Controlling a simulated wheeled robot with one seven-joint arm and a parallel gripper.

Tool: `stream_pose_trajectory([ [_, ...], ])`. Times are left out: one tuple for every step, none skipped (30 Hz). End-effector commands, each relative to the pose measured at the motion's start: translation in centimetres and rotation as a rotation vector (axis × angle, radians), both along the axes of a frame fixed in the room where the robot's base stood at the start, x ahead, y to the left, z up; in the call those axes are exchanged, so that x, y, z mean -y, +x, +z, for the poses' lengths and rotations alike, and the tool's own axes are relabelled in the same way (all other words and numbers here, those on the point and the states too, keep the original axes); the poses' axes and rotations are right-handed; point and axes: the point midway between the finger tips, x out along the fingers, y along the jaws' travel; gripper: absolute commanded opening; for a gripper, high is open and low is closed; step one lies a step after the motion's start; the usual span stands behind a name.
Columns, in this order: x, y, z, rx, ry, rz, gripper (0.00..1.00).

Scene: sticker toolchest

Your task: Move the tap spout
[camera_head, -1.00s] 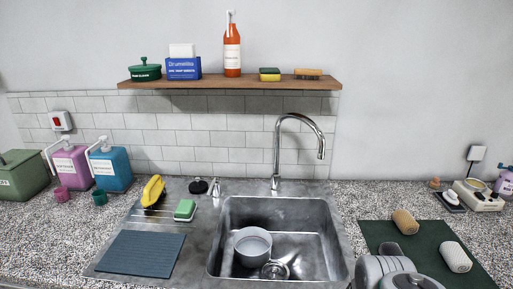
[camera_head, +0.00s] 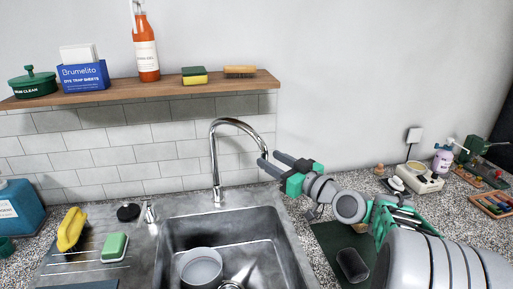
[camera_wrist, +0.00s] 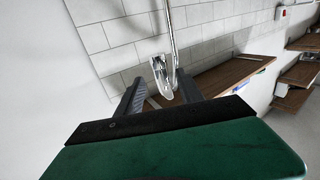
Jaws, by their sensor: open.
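The chrome tap (camera_head: 216,168) stands behind the sink, and its curved spout (camera_head: 238,122) arches to the right with the end pointing down. My gripper (camera_head: 268,162) is open at the spout's downturned end, reaching in from the right. In the wrist view, the spout end (camera_wrist: 160,74) shows between the two dark fingertips of my gripper (camera_wrist: 160,88), with a gap on each side. I cannot tell how deep it sits between them. In the head view, the fingers partly hide the spout's tip.
The sink (camera_head: 285,240) below holds a grey pot (camera_head: 201,268). The wall right of the tap is bare.

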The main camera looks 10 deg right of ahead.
Motion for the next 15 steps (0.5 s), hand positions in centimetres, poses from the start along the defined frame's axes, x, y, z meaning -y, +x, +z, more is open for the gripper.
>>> stream_pose_trajectory([
  [-0.8,0.8,0.3,0.0,0.0,0.007,0.44],
  [-1.2,1.3,0.3,-0.001,-0.001,0.008,0.44],
  [-1.6,2.0,0.4,-0.002,-0.001,0.008,0.44],
  [-1.9,2.6,0.4,-0.002,0.0,0.008,0.44],
  [-2.2,3.1,0.4,-0.001,-0.002,0.008,0.44],
  [-2.5,3.7,0.3,-0.003,-0.002,0.008,0.44],
  [-2.7,4.1,0.3,-0.002,-0.001,0.006,0.44],
  [-2.9,4.5,0.3,-0.002,-0.001,0.007,0.44],
  [-3.1,4.9,0.2,-0.003,-0.002,0.005,0.44],
  [-3.1,5.1,0.2,-0.003,-0.002,0.004,0.44],
  [-3.2,5.2,0.1,-0.003,-0.002,0.004,0.44],
  [-3.3,5.4,0.1,-0.003,-0.002,0.004,0.44],
  [-3.3,5.4,0.1,-0.003,-0.002,0.003,0.44],
  [-3.3,5.5,0.1,-0.003,-0.002,0.003,0.44],
  [-3.2,5.5,0.0,-0.003,-0.001,0.001,0.44],
])
